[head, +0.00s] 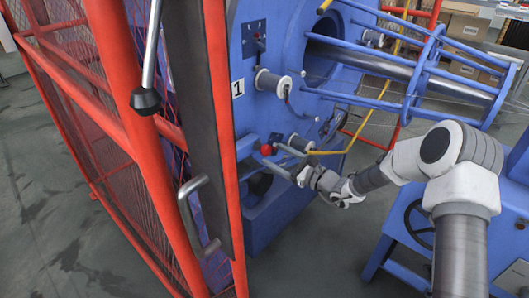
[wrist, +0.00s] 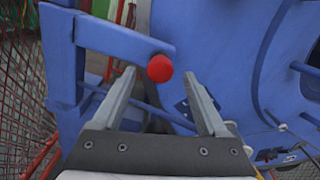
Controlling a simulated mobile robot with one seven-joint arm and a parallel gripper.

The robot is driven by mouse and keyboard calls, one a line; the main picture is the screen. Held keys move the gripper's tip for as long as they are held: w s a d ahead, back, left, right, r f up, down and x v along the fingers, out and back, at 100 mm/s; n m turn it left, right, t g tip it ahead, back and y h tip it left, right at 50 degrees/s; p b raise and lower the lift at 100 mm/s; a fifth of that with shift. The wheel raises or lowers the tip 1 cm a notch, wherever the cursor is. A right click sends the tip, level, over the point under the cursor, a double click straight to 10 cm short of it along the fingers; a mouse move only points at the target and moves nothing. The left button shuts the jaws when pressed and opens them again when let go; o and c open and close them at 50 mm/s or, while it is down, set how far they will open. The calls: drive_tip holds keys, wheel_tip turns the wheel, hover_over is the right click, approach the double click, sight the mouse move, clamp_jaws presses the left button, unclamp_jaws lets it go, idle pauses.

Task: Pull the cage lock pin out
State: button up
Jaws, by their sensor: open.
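The cage lock pin shows as a red ball knob (wrist: 159,68) in the wrist view, at the end of a blue bracket arm (wrist: 122,40). In the head view the red knob (head: 266,149) is on the near side of the blue machine. My gripper (wrist: 160,75) is open, with one finger on each side of the knob in the picture. I cannot tell whether the fingertips reach around it or stop just short. In the head view my gripper (head: 278,156) is close to the knob. The pin's shaft is hidden behind the knob.
An orange mesh guard frame (head: 115,75) with a bent grey handle (head: 197,210) stands at the left. White spools (head: 272,83) stick out of the blue machine (head: 262,190). A yellow bar (head: 345,140) passes near my gripper. Grey floor is open at the lower middle.

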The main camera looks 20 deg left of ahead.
sight(269, 151)
drive_tip(key=x, duration=0.5)
drive_tip(key=shift+w+a+b, duration=0.1)
drive_tip(key=shift+a+b, duration=0.05)
drive_tip(key=shift+b, duration=0.25)
clamp_jaws()
idle(1.0)
